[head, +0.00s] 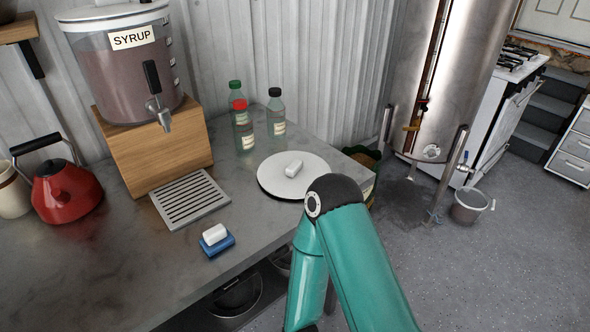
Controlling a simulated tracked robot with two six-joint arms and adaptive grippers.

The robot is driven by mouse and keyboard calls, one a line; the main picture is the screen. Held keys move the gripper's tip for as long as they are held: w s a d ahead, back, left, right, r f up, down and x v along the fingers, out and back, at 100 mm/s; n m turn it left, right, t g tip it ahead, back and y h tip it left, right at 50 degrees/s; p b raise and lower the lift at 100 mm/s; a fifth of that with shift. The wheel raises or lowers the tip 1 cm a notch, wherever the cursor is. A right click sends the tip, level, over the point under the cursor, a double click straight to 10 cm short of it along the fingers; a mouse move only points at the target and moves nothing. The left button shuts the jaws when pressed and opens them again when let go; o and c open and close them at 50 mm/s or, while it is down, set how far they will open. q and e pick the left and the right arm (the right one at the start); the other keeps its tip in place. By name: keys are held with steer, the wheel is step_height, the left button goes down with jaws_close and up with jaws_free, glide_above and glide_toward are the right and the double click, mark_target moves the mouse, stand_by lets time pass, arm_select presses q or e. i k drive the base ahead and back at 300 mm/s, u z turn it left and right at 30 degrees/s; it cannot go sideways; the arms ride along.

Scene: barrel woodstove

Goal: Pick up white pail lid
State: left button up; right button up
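The white pail lid (277,185) is a round flat disc with a small block-like handle on top. It lies on the grey counter near its right end in the head view. My teal arm rises from the bottom of the view and its dark joint overlaps the lid's lower right edge in the picture. I cannot tell whether it touches the lid. No gripper fingers show, so both grippers are out of view.

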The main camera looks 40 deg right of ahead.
mark_target(289, 175)
steer(key=z, duration=0.55)
steer(key=i, duration=0.15)
steer(key=u, duration=2.7)
steer(key=k, duration=2.9)
steer(key=z, duration=1)
steer(key=i, duration=0.95)
steer(key=z, duration=0.1)
